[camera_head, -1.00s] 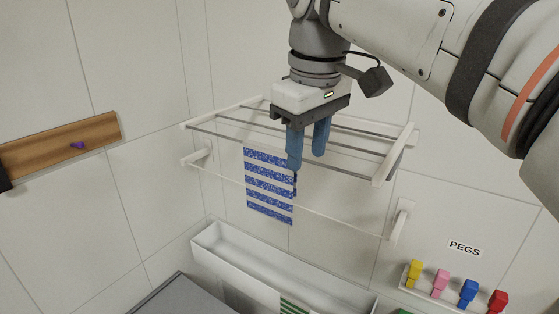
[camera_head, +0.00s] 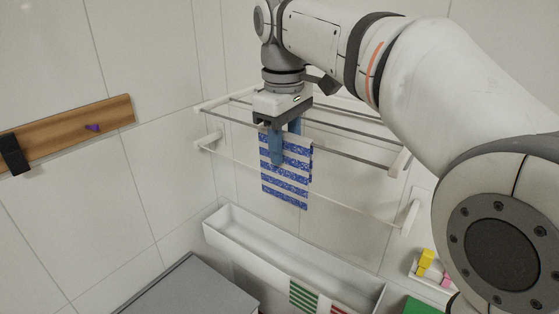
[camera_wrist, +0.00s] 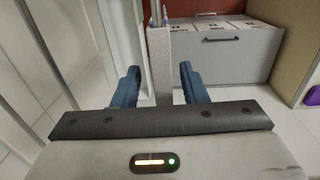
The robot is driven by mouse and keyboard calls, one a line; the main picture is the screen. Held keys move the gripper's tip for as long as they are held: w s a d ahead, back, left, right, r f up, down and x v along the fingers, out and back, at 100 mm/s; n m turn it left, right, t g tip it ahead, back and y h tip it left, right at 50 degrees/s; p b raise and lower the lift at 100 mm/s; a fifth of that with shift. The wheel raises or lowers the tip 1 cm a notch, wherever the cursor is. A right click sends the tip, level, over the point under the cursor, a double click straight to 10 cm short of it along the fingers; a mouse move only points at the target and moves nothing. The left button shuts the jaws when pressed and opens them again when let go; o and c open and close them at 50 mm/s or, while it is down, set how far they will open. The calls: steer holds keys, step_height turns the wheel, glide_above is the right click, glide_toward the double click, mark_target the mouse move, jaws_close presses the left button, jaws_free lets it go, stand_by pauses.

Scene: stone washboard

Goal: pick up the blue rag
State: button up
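The blue rag (camera_head: 286,187), blue and white striped, hangs over the front bars of the white drying rack (camera_head: 375,160) in the head view. My gripper (camera_head: 285,145) points down at the rag's top edge. One blue finger is in front of the cloth; the other is partly hidden behind its top. In the wrist view my gripper (camera_wrist: 160,70) is open, with a wide gap between the fingers. A pale speckled strip runs between them, apparently the rag's top seen from above. Whether either finger touches the cloth I cannot tell.
A white trough (camera_head: 290,255) is below the rack, with a green-striped cloth (camera_head: 303,297) at its front. A grey box (camera_head: 190,290) stands at lower left. A wooden wall strip (camera_head: 65,135) is at left. Pegs, one yellow (camera_head: 425,258), sit at lower right.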

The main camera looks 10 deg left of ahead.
mark_target(285, 158)
steer(key=shift+f, duration=1.55)
steer(key=shift+c, duration=0.2)
jaws_close()
